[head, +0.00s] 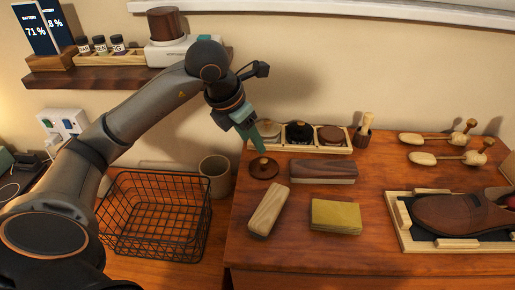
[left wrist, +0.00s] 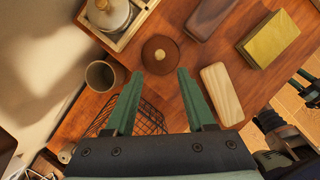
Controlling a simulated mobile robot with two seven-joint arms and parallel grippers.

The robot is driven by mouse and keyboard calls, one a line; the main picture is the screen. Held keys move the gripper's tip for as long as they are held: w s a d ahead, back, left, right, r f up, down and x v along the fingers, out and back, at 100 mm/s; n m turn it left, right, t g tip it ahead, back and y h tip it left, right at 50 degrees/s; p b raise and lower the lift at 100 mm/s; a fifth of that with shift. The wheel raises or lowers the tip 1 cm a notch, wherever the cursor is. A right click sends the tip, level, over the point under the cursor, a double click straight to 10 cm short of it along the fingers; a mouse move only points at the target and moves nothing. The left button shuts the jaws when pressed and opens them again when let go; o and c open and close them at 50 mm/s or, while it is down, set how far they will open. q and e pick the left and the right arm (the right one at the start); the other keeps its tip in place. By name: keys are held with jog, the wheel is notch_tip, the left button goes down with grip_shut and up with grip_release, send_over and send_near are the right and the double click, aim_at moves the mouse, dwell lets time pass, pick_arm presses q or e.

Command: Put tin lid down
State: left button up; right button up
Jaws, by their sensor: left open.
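The tin lid (head: 264,168), a round brown disc with a small brass knob, lies flat on the wooden tabletop, in front of the tin tray. It also shows in the left wrist view (left wrist: 161,55). My left gripper (head: 259,146) is open and empty, with its fingertips close to the lid. In the left wrist view its two green fingers (left wrist: 160,76) are spread apart, and the lid lies beyond the tips, not between them.
The tray (head: 345,151) with three round tins is behind the lid. A dark block (head: 322,171), a pale wooden block (head: 268,209) and a yellow block (head: 335,216) lie nearby. A wire basket (head: 152,215) and a cup (head: 215,176) are left. A shoe (head: 460,214) is right.

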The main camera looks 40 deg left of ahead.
pick_arm(q)
jog(key=v, duration=0.3)
jog(key=shift+s+r, duration=0.1)
jog(key=shift+r, duration=0.1)
dwell(0.3)
